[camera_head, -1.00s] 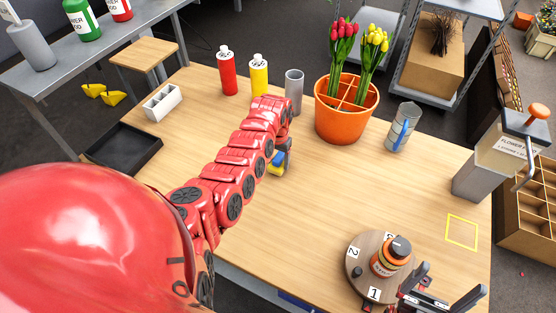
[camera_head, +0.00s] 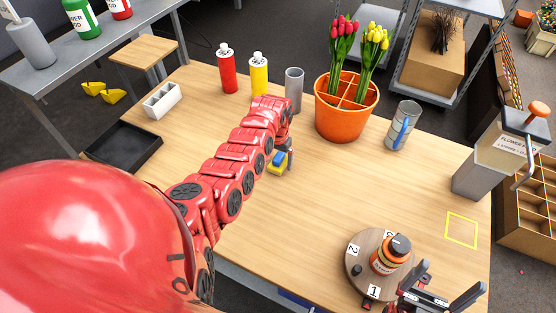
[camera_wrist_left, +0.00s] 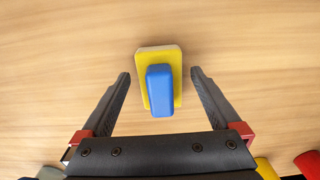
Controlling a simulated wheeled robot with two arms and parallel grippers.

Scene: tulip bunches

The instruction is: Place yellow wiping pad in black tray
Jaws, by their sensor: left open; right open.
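The yellow wiping pad (camera_wrist_left: 147,57) with a blue grip on top lies on the wooden table. In the left wrist view it sits between the spread fingers of my left gripper (camera_wrist_left: 160,85), with a gap on each side. In the head view the pad (camera_head: 275,168) shows just below my left gripper (camera_head: 284,155), partly hidden by it. The black tray (camera_head: 122,146) lies empty at the table's left edge; my red body covers part of the view below it. My right gripper (camera_head: 452,292) is open and empty at the bottom right, beside the turntable.
An orange pot (camera_head: 343,121) with tulips, a grey cylinder (camera_head: 294,92), a yellow bottle (camera_head: 259,75) and a red bottle (camera_head: 227,70) stand along the back. A white divided holder (camera_head: 162,101) is near the tray. A round turntable (camera_head: 354,262) bears an orange jar. The table's centre right is clear.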

